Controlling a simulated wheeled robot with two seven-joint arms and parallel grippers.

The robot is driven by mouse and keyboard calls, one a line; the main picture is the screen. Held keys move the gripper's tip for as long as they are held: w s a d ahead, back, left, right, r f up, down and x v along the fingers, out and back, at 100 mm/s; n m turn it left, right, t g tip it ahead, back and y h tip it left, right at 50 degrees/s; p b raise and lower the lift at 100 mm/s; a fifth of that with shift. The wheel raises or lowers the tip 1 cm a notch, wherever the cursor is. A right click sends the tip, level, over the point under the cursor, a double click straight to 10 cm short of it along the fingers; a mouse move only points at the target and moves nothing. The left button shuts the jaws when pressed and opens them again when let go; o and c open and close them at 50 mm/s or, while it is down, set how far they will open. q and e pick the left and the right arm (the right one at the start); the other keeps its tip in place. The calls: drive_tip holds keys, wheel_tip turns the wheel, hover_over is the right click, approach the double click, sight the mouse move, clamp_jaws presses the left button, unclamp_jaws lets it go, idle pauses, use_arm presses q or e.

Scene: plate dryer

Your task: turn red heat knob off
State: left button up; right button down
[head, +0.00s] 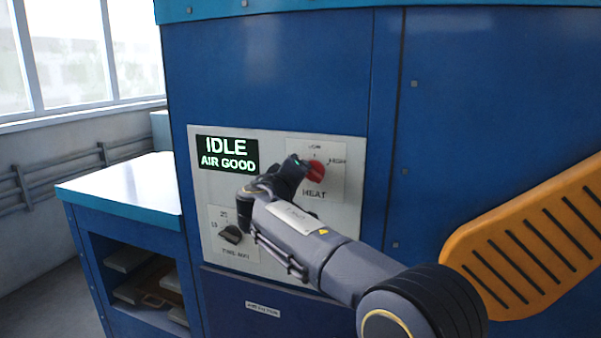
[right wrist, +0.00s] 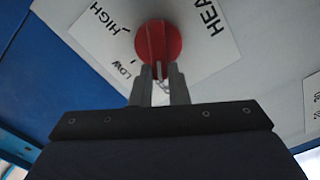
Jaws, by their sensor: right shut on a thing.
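The red heat knob (head: 316,171) is on the light control panel (head: 272,142) of the blue dryer, among the labels LOW, HIGH and HEAT. It also shows in the right wrist view (right wrist: 158,42), round and red with a raised grip bar. My right gripper (head: 300,168) reaches in from the lower right to the knob. In the right wrist view its two fingers (right wrist: 160,72) are close together on the knob's near end, shut on it. The gripper hides part of the knob and its left side in the head view. My left gripper is not in view.
A display (head: 227,153) reads IDLE and AIR GOOD. A black timer knob (head: 231,234) sits at the panel's lower left. An orange slotted part (head: 535,235) stands at right.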

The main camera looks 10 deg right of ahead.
drive_tip(key=shift+f, duration=0.1)
idle(0.4)
drive_tip(key=c, duration=1.4)
unclamp_jaws()
drive_tip(key=b+v, duration=0.2)
drive_tip(key=v, duration=0.6)
drive_tip(key=shift+b, duration=0.3)
drive_tip(key=shift+w, duration=0.15)
